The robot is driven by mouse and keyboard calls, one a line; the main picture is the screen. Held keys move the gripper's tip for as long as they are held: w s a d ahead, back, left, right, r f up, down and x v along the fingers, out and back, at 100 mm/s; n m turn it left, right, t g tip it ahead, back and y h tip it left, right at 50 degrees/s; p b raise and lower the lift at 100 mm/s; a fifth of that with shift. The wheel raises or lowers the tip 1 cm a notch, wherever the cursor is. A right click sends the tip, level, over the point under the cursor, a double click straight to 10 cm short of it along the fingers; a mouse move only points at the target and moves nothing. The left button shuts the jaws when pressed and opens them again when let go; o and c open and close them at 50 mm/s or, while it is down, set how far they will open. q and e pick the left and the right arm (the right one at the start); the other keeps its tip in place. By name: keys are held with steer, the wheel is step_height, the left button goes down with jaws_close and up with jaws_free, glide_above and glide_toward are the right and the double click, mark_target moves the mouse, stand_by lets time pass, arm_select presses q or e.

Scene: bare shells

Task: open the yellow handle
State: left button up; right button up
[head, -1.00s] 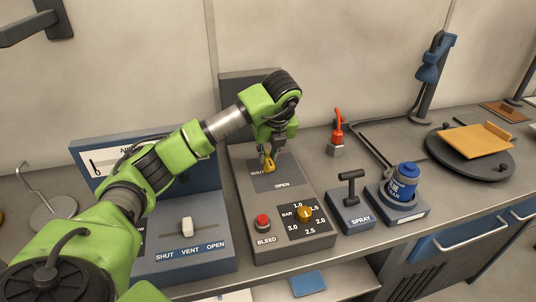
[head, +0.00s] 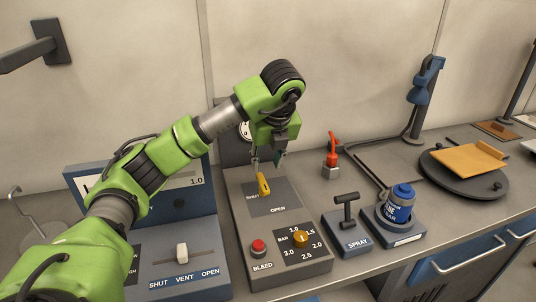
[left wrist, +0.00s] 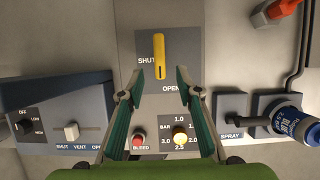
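The yellow handle (head: 263,184) sits on a dark plate on the grey panel, which is marked SHUT at the left and OPEN at the front. In the left wrist view the handle (left wrist: 159,57) lies lengthwise, with its lower end towards the OPEN word and SHUT beside it. My left gripper (head: 267,162) hangs just above the handle, pointing down. In the left wrist view its two fingers (left wrist: 160,76) are spread apart with nothing between them, and the handle is beyond the tips. My right gripper is not in view.
On the same panel, nearer the front, are a red BLEED button (head: 258,247) and a yellow BAR knob (head: 300,238). A blue unit with a white slider (head: 182,253) stands left. A black SPRAY lever (head: 347,208) and a blue can (head: 400,203) stand right.

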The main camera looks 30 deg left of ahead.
arm_select(q)
steer(key=shift+v, duration=1.6)
